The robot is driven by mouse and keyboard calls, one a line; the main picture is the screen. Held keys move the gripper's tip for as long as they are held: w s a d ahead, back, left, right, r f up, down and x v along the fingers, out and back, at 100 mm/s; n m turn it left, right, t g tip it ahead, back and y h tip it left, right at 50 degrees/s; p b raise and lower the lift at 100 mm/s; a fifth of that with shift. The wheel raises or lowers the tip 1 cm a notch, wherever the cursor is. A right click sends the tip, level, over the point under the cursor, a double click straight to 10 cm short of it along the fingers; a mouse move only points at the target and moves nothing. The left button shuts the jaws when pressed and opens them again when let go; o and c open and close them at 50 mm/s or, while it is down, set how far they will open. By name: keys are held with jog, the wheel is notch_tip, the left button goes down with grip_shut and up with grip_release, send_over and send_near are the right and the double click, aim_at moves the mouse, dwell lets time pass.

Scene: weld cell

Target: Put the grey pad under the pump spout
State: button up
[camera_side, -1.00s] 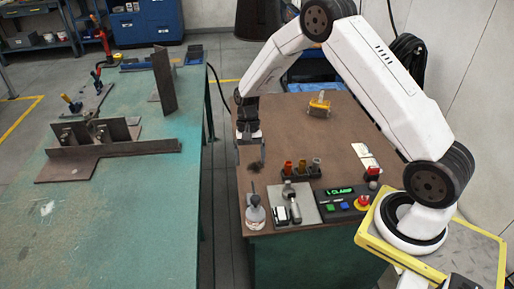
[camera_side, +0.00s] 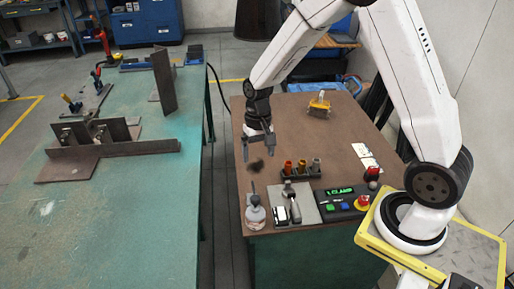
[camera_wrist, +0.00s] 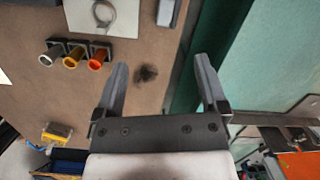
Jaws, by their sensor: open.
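The grey pad is a dark, fuzzy wad (camera_side: 257,166) lying on the brown bench top near its left edge. It also shows in the wrist view (camera_wrist: 146,74), between the lines of the two fingers and nearer the left one. My gripper (camera_side: 259,152) is open and empty, above the bench just behind the pad; the fingers in the wrist view (camera_wrist: 161,64) are wide apart. The pump bottle (camera_side: 255,216), with a dark spout on top, stands upright at the bench's front left corner. The pad lies behind the bottle, apart from it. The bottle is not in the wrist view.
A rack with several coloured cups (camera_side: 302,168) stands right of the pad. A plate with a tool (camera_side: 302,207) and a control box (camera_side: 342,199) lie at the front. A yellow item (camera_side: 319,105) sits at the back. The green table (camera_side: 120,220) is left, across a gap.

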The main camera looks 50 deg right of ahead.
jog(key=s+a+r+n+t, duration=0.1)
jog(key=s+r+n+t, duration=0.1)
jog(key=s, duration=0.3)
jog(key=s+a+r+n+t+h, duration=0.1)
jog(key=s+a+r+n, duration=0.1)
jog(key=s, duration=0.4)
jog(key=shift+r+n+t, duration=0.4)
jog(key=shift+r+n, duration=0.15)
jog(key=shift+n, duration=0.25)
